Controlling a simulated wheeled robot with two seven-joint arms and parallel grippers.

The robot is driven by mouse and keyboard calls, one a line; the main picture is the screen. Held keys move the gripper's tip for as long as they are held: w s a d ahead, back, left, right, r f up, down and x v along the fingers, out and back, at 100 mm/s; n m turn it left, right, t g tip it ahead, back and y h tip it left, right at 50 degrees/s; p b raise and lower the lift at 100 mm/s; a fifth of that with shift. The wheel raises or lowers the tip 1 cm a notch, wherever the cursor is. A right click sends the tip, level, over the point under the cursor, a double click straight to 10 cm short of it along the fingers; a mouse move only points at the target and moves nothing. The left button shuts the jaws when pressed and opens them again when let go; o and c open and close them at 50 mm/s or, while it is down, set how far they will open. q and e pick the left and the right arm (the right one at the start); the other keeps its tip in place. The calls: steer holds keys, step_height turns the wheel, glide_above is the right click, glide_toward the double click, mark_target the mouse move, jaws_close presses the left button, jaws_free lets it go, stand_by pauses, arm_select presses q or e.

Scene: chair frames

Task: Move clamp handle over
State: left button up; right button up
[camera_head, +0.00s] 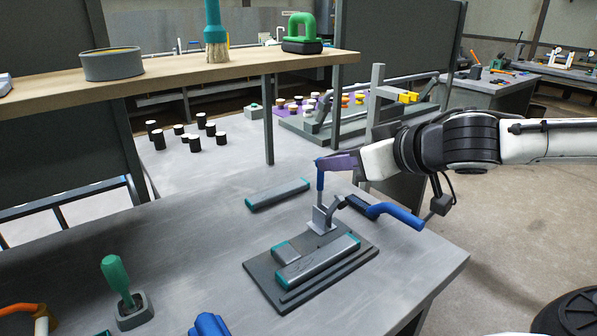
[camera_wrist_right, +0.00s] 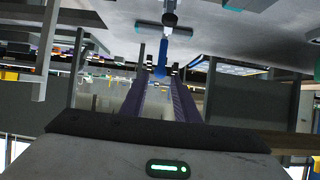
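The clamp (camera_head: 320,219) stands on a dark fixture plate (camera_head: 255,270) on the grey bench, with its blue handle (camera_head: 320,177) upright. My right gripper (camera_head: 322,163) comes in from the right, its purple fingers at the top of the handle. In the right wrist view the blue handle (camera_wrist_right: 161,57) shows between the two fingertips (camera_wrist_right: 159,74); whether they press on it I cannot tell. A grey bar with teal ends (camera_head: 318,260) lies on the plate. My left gripper is not in view.
A curved blue bar (camera_head: 398,213) extends right of the clamp, below my right arm. Another grey bar (camera_head: 277,194) lies behind the plate. A green-handled tool (camera_head: 116,275) stands in a holder at front left. A wooden shelf (camera_head: 180,71) crosses above the bench.

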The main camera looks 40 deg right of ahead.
mark_target(320, 183)
steer(key=x, duration=0.4)
steer(key=shift+a+f, duration=0.1)
steer(key=shift+c, duration=0.3)
steer(key=c, duration=0.3)
steer(key=shift+c, duration=0.9)
steer(key=shift+w+d, duration=0.2)
steer(key=shift+w, duration=0.9)
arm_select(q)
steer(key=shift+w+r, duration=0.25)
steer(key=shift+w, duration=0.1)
arm_select(e)
steer(key=shift+w+f, duration=0.1)
steer(key=shift+w, duration=0.3)
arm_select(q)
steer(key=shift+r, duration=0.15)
arm_select(e)
steer(key=shift+x, duration=1.7)
